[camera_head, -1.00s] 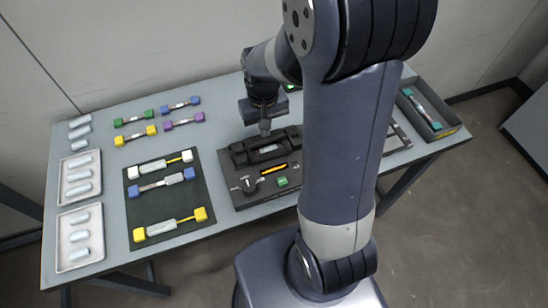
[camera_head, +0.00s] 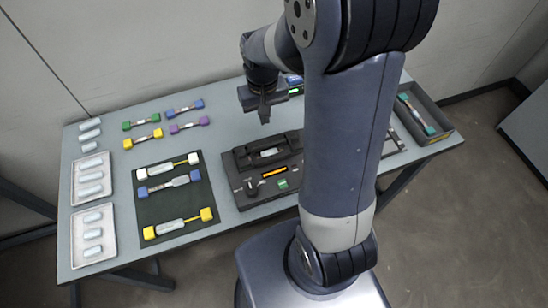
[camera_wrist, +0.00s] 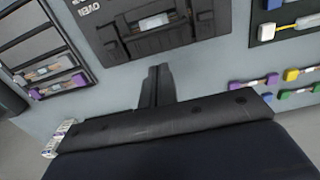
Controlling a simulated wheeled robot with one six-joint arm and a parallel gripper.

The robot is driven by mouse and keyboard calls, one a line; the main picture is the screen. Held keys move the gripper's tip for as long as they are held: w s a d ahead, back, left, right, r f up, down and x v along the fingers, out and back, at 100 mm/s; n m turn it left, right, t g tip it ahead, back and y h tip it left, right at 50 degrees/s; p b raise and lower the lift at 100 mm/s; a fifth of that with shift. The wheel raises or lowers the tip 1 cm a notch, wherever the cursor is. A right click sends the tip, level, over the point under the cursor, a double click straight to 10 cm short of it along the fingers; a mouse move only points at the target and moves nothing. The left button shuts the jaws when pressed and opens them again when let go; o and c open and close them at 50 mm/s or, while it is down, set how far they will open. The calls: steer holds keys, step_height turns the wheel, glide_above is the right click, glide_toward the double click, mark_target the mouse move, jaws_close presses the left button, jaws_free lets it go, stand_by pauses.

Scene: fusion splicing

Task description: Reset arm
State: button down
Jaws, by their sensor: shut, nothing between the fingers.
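My gripper (camera_head: 264,112) hangs over the table, behind the black splicing machine (camera_head: 238,182) and clear of it in the head view. In the wrist view its two dark fingers (camera_wrist: 157,85) are together with nothing between them. They point towards the machine (camera_wrist: 205,22), which carries a small pale piece in its slot. My upper arm hides the machine's right part in the head view.
A dark mat (camera_head: 205,228) holds several capped fibre pieces. Two white trays (camera_head: 77,268) of pale pieces stand at the left. Several coloured fibre pieces lie at the back. A dark bin (camera_head: 445,118) stands at the right.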

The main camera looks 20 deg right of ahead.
steer(key=shift+f, duration=0.15)
steer(key=f+b, duration=0.2)
steer(key=s+f+b, duration=0.1)
steer(key=f+b, duration=0.3)
steer(key=f, duration=0.1)
steer(key=shift+s, duration=0.15)
steer(key=shift+w+r, duration=0.15)
steer(key=shift+w, duration=0.25)
